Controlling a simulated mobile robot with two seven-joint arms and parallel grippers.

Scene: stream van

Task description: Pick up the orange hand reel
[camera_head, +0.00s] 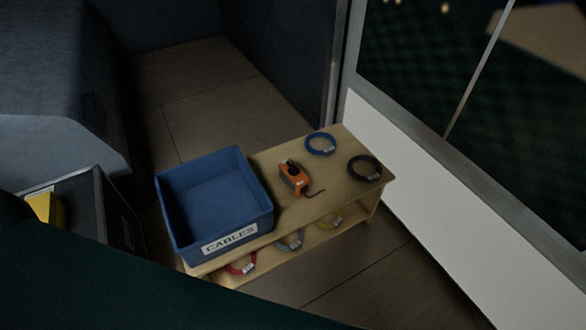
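The orange hand reel (292,180) sits on the top of a light wooden bench (270,163), right of the blue crate. It has a black knob on top and a thin black crank or cable end reaching to its lower right. Nothing is touching it. Neither of my grippers shows in the head view, so I cannot see where they are relative to the reel.
A blue crate (228,241) labelled CABLES stands on the bench's left end and looks empty. A blue cable coil (309,146) and a black coil (378,172) lie right of the reel. Red, grey and yellow coils lie on the lower shelf. A windowed wall stands right.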

